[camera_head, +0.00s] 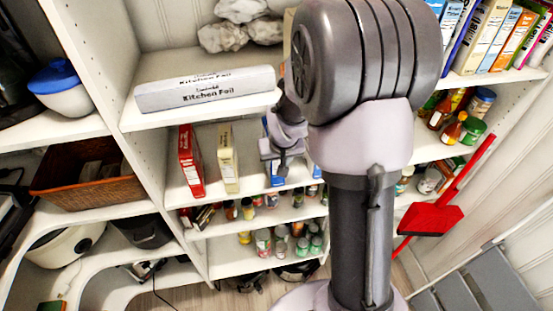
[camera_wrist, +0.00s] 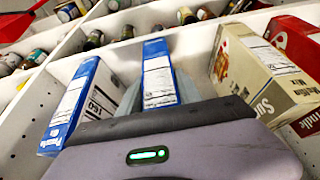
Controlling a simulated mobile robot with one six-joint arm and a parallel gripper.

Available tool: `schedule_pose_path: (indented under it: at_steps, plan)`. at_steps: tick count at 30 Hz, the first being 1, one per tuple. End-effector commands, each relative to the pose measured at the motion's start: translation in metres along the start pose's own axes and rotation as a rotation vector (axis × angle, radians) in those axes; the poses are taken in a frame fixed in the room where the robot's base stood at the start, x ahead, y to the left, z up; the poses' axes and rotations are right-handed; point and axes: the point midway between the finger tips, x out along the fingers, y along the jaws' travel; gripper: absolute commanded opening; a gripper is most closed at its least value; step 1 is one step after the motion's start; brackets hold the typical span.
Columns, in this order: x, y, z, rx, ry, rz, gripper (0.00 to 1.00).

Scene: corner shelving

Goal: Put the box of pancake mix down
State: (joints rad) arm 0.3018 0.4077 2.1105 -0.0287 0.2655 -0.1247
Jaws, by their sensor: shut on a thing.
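The box of pancake mix (camera_wrist: 157,72), blue with a white printed panel, is upright between the fingers of my gripper (camera_wrist: 158,92) in the wrist view. My gripper is shut on it. In the head view my gripper (camera_head: 279,154) reaches into the middle shelf (camera_head: 206,200), with the blue box (camera_head: 278,181) just below it. I cannot tell whether the box's base touches the shelf. Its name is not readable, and my arm hides part of this shelf.
A second blue box (camera_wrist: 83,105) stands to the left in the wrist view. A beige muffin mix box (camera_wrist: 262,75) stands to the right, beside a red box (camera_wrist: 300,50). A foil box (camera_head: 205,89) lies on the shelf above. Jars (camera_head: 263,240) stand on lower shelves.

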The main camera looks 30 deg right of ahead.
Motion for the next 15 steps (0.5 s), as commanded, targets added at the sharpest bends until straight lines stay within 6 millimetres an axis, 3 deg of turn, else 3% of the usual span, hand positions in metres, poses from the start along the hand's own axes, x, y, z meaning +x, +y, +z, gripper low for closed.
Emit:
schedule_pose_path:
  at_steps: [4, 5, 7, 15]
  plan:
    - [0.0045, 0.0, 0.002, 0.0, 0.0, 0.0, 0.03]
    - [0.0034, 0.0, 0.0016, 0.0, 0.0, 0.0, 0.47]
    - [0.0028, 0.0, 0.0014, 0.0, 0.0, 0.0, 0.61]
    - [0.0025, 0.0, 0.0013, 0.0, 0.0, 0.0, 0.63]
